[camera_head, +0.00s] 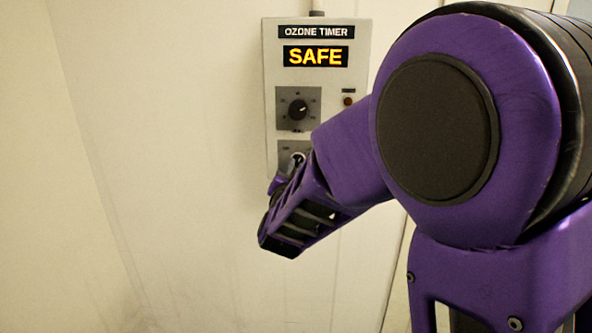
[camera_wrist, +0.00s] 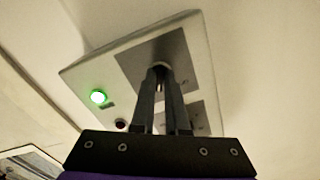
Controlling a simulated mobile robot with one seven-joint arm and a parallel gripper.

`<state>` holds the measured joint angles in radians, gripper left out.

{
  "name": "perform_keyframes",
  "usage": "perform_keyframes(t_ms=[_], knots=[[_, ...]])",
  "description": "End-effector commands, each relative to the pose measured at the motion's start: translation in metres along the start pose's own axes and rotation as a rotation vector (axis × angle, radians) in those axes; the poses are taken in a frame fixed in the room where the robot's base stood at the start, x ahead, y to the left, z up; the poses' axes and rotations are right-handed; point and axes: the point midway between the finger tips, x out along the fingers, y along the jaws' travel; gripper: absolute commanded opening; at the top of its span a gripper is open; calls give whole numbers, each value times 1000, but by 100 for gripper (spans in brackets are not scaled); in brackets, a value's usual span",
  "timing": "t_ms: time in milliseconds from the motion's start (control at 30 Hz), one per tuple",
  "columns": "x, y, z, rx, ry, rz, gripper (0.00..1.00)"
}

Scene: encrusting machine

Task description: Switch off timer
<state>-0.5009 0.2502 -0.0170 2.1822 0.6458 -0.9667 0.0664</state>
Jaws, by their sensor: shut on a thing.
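The ozone timer (camera_head: 277,75) is a pale box on the wall with a yellow "SAFE" display (camera_head: 316,56). A black dial knob (camera_head: 298,109) sits on its upper grey plate. My gripper (camera_head: 296,160) reaches the lower grey plate (camera_head: 288,148), mostly hidden behind my arm in the head view. In the wrist view my gripper (camera_wrist: 161,72) has its fingers close together, shut on a small control of the timer (camera_wrist: 95,65). The fingers largely cover this control, so its position cannot be told.
A green lamp (camera_wrist: 98,97) glows on the box in the wrist view. A dark red button (camera_wrist: 121,125) is beside it. A conduit (camera_head: 316,8) enters the box top. The wall left of the box is bare.

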Motion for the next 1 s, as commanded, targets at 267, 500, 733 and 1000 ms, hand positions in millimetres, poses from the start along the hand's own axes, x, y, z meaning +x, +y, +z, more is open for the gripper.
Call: perform_keyframes(t_ms=[267, 500, 733, 1000], knots=[[0, 1, -2, -264, 2, 0, 0], [0, 1, -3, -492, 3, -1, 0], [1, 2, -4, -710, 5, -1, 0], [1, 2, -5, -955, 4, 0, 0]])
